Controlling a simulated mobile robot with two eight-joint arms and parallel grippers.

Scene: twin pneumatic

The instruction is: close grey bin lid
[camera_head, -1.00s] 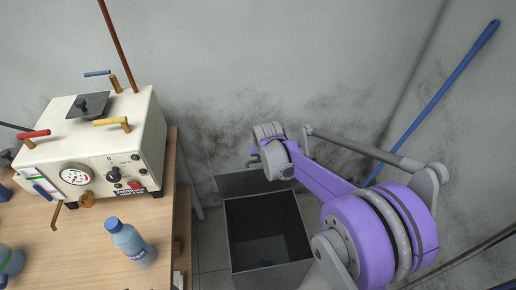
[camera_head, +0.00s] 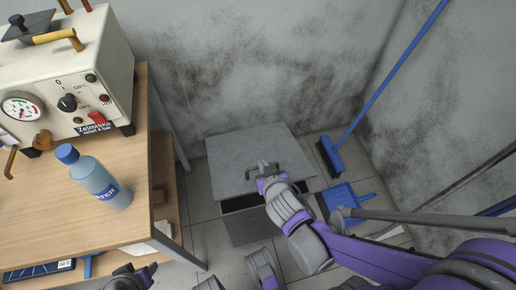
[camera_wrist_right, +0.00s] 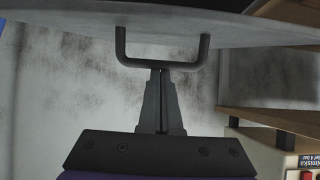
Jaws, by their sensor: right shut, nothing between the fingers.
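The grey bin (camera_head: 250,226) stands on the floor beside the table. Its flat grey lid (camera_head: 235,155) is tilted down over the top, with a dark gap under the front edge. The lid's handle (camera_head: 262,165) faces up near that edge. My right gripper (camera_head: 268,180) is at the handle. In the right wrist view its fingers (camera_wrist_right: 159,75) are together and empty, with their tips at the crossbar of the handle (camera_wrist_right: 160,64); I cannot tell if they touch. My left gripper (camera_head: 140,273) shows partly at the bottom edge; its jaws are unclear.
A wooden table (camera_head: 110,235) at left holds a blue-capped water bottle (camera_head: 98,180) and a white machine (camera_head: 75,85). A blue broom (camera_head: 333,157) and blue dustpan (camera_head: 345,200) are right of the bin. A stained wall is behind.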

